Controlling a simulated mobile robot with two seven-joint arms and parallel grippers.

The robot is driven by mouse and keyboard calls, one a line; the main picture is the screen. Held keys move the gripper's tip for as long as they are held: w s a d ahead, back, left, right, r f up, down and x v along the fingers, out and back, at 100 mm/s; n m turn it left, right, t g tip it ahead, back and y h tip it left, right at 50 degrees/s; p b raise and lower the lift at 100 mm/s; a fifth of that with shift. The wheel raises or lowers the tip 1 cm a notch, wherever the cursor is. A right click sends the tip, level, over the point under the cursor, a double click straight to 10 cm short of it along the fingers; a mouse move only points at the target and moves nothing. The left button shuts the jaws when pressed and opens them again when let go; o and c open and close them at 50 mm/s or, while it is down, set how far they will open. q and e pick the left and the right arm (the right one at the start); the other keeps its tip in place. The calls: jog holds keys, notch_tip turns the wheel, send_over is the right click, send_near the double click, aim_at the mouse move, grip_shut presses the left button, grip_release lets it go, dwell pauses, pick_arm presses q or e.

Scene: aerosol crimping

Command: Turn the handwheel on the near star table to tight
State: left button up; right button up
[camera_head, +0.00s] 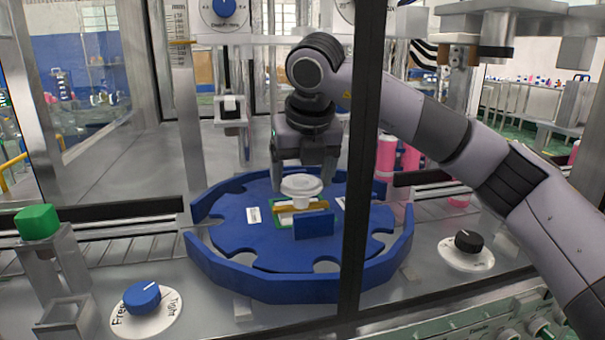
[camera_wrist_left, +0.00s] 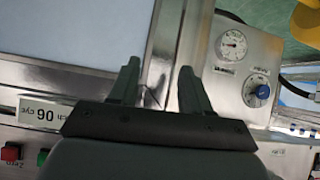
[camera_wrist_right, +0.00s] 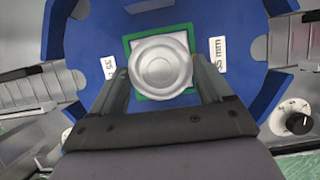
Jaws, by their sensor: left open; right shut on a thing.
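The near star table (camera_head: 250,235) is a blue scalloped disc inside a blue segmented rim. A pale round handwheel (camera_head: 301,186) stands at its middle, above a green-edged plate and a blue block. It also shows from above in the right wrist view (camera_wrist_right: 160,68). My right gripper (camera_head: 303,177) reaches down over it, shut on the handwheel with one finger on each side. A blue knob (camera_head: 142,297) on a white dial marked Free and Tight sits at the front left; its white line points up and right. My left gripper (camera_wrist_left: 160,80) shows only in its wrist view, open and empty.
A black knob (camera_head: 468,241) sits on a dial at the right. A green-topped post (camera_head: 38,222) stands at the far left. A dark upright frame bar (camera_head: 358,170) crosses before the table. Pink cans (camera_head: 387,155) stand behind. A gauge (camera_wrist_left: 231,45) shows in the left wrist view.

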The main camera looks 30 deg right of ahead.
jog(key=o, duration=1)
jog(key=shift+r, duration=0.1)
jog(key=v, duration=0.7)
jog(key=shift+s, duration=0.15)
